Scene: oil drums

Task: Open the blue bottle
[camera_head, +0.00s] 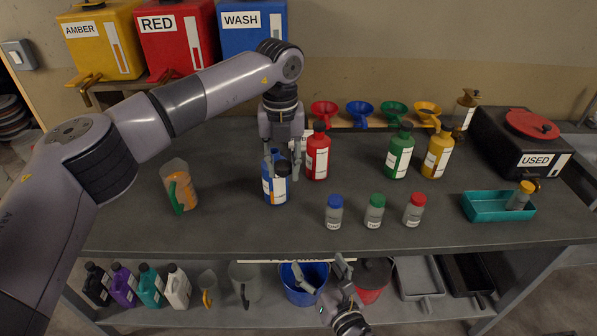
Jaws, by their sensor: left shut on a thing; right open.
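The blue bottle (275,187) stands upright on the dark workbench, left of the red bottle, with a white label on its front. A dark cap shape shows at its top; I cannot tell whether it is seated on the neck. My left gripper (286,163) comes down from above at the bottle's top and is shut on part of it. The exact contact is partly hidden by the fingers. My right gripper (324,270) is open and empty, low in front of the bench edge.
The red bottle (317,156) stands close to the right of my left gripper. Green (399,155) and yellow (438,153) bottles stand further right. Small capped jars (374,212) line the front. A teal tray (482,207) and used-oil box (515,150) are right.

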